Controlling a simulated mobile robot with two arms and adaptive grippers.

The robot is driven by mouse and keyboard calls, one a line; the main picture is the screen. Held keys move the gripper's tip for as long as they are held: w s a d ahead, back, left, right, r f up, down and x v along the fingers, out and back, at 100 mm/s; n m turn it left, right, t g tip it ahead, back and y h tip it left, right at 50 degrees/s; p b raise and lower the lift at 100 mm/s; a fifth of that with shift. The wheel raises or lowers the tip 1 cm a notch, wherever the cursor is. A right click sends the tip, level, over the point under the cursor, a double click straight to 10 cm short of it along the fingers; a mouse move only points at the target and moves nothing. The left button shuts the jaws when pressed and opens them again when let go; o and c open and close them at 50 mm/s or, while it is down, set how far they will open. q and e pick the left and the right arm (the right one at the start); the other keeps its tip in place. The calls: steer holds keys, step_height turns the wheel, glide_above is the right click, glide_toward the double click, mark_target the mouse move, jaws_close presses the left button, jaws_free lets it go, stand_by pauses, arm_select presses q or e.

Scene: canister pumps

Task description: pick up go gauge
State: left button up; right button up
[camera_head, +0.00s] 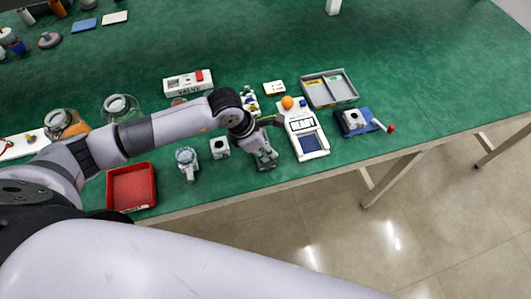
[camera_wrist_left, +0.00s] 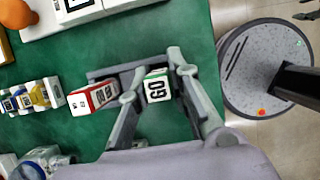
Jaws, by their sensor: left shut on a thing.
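The go gauge (camera_wrist_left: 158,87) is a white block with green edges and the word GO on it. In the left wrist view it sits between the two fingers of my left gripper (camera_wrist_left: 160,78), which is shut on it. A red and white gauge (camera_wrist_left: 93,98) lies just left of the fingers. A grey holder (camera_wrist_left: 101,74) shows behind the two gauges; I cannot tell whether the go gauge still touches it. In the head view my left gripper (camera_head: 262,150) is low near the table's front edge, and the go gauge is hidden there.
A white device with a screen (camera_head: 309,144) stands right of the gripper. A small white block (camera_head: 219,148) and a round meter (camera_head: 187,162) stand to the left, with a red tray (camera_head: 153,189) beyond. A grey divided tray (camera_head: 352,98) lies at the back right.

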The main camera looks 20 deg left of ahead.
arm_select(q)
jaws_close()
steer(key=shift+r, duration=0.15)
